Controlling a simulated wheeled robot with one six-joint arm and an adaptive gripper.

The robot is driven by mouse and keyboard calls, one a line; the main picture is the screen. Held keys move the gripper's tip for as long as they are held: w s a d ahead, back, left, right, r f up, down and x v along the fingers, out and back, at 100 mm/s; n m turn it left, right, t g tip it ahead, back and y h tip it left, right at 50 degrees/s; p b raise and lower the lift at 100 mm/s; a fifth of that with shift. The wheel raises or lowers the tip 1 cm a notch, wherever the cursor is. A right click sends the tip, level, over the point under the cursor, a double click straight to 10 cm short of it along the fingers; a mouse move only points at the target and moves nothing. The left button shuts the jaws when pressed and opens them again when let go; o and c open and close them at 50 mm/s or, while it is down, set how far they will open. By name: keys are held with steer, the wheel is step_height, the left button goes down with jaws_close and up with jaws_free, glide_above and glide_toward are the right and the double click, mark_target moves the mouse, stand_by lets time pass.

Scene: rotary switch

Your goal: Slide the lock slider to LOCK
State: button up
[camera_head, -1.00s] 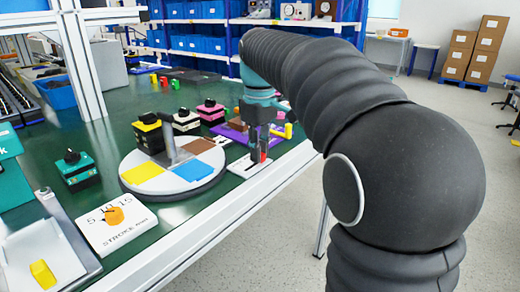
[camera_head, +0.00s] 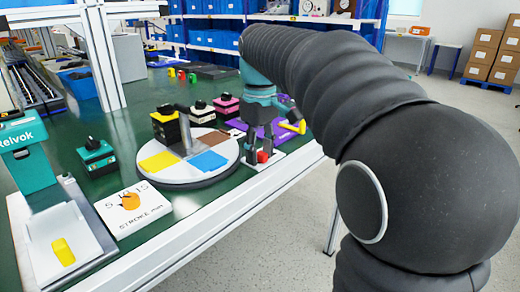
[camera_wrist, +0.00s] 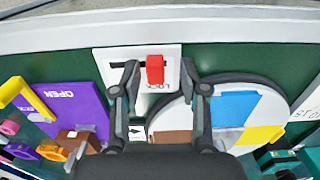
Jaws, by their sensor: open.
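The lock slider is a red knob (camera_wrist: 155,70) on a white plate (camera_wrist: 101,62) with a dark slot running left from the knob in the wrist view. Lettering beside the knob is partly covered and upside down. In the head view the red knob (camera_head: 262,156) shows low between the fingers, near the table's front edge. My gripper (camera_wrist: 160,66) is open, with one finger left of the knob and one right of it, both apart from it. In the head view my gripper (camera_head: 261,146) points down over the plate.
A round turntable (camera_head: 190,178) with coloured sectors stands close beside the plate. A purple OPEN panel (camera_wrist: 68,108) with a yellow handle (camera_wrist: 18,92) lies on the other side. A STROKE plate (camera_head: 133,210) with an orange knob sits nearer. Bare green table lies between them.

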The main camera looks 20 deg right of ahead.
mark_target(261, 155)
step_height(261, 155, up, 12)
stand_by(0.6)
steer(key=s+f+m+t, duration=0.5)
steer(key=s+f, duration=1.5)
steer(key=f, duration=0.4)
steer(key=shift+s+m+t, duration=0.3)
steer(key=shift+s+m, duration=0.1)
steer(key=shift+m, duration=0.2)
stand_by(1.1)
